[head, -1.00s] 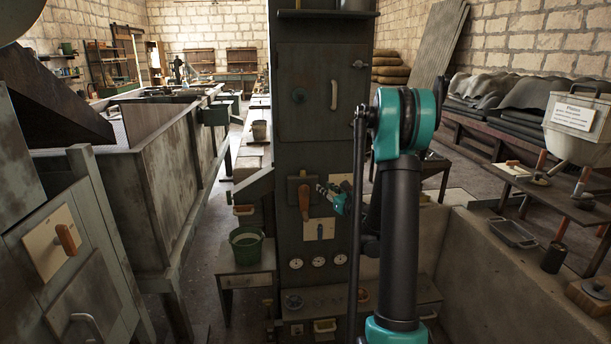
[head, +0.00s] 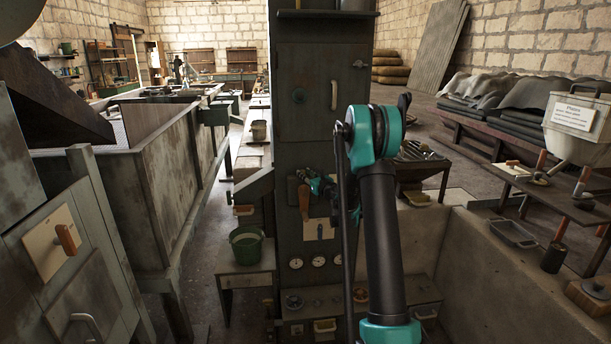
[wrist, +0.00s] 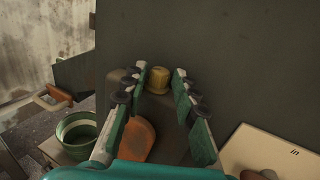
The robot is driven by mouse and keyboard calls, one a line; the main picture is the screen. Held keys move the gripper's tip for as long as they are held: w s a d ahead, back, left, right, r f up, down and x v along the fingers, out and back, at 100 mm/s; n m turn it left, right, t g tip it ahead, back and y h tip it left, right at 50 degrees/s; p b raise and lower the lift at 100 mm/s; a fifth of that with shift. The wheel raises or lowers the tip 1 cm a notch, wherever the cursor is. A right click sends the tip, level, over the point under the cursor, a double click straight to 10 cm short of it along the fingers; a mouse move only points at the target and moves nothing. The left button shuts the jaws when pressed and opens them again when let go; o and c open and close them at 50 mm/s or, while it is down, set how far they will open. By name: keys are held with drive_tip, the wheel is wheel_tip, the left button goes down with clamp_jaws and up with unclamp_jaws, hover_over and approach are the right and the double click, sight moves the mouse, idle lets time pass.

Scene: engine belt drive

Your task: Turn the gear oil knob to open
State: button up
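A small brass-yellow knob (wrist: 158,82) stands out from the dark panel in the wrist view, between the tips of my gripper (wrist: 161,74). It is unlabelled, so I cannot tell for sure that it is the gear oil knob. My fingers are open on both sides of it, with gaps left and right; contact is not visible. An orange-brown wooden handle (wrist: 137,140) is just below, partly between the fingers. In the head view my gripper (head: 306,178) is at the dark column (head: 318,100), above the wooden handle (head: 304,202), and the knob cannot be made out.
A pale plate marked "in" (wrist: 262,150) with a reddish knob (wrist: 258,174) is at lower right in the wrist view. Several round gauges (head: 319,262) sit lower on the column. A green bucket (head: 246,246) stands on a bench to the left.

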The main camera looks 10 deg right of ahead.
drive_tip(key=shift+w, duration=0.1)
clamp_jaws()
drive_tip(key=shift+a+m+h, duration=0.2)
drive_tip(key=shift+m+h, duration=0.1)
drive_tip(key=shift+h, duration=0.2)
drive_tip(key=shift+a+m+t+h, duration=0.2)
drive_tip(key=shift+m+h, duration=0.95)
drive_tip(key=shift+h, duration=0.6)
drive_tip(key=shift+a+m+t+h, duration=0.1)
drive_tip(key=shift+a+m+h, duration=0.1)
drive_tip(key=shift+m+h, duration=1.2)
drive_tip(key=shift+a+m+t+h, duration=0.15)
drive_tip(key=shift+m+h, duration=0.7)
drive_tip(key=shift+h, duration=1.2)
unclamp_jaws()
